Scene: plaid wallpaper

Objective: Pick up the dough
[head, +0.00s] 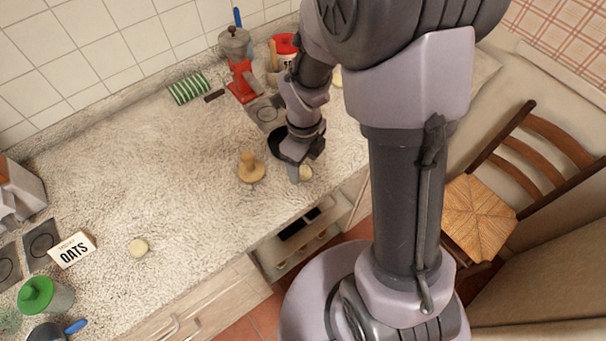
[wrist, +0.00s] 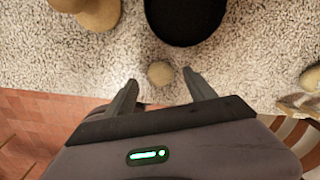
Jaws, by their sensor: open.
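A small round pale lump, which looks like the dough (wrist: 160,74), lies on the speckled counter near its front edge. In the wrist view it sits between and slightly beyond the tips of my gripper (wrist: 161,80), whose two fingers are spread apart with nothing held. In the head view my gripper (head: 297,170) is low over the counter's front edge, and the pale lump (head: 306,173) shows partly beside it. I cannot tell whether the fingers touch it. A similar pale round piece (head: 138,247) lies alone farther left.
A wooden knobbed tool (head: 250,170) stands left of my gripper, and a black round pan (head: 274,142) is just behind. A red grinder (head: 243,82) stands at the back. The oats box (head: 73,250) is far left. The counter's middle is clear.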

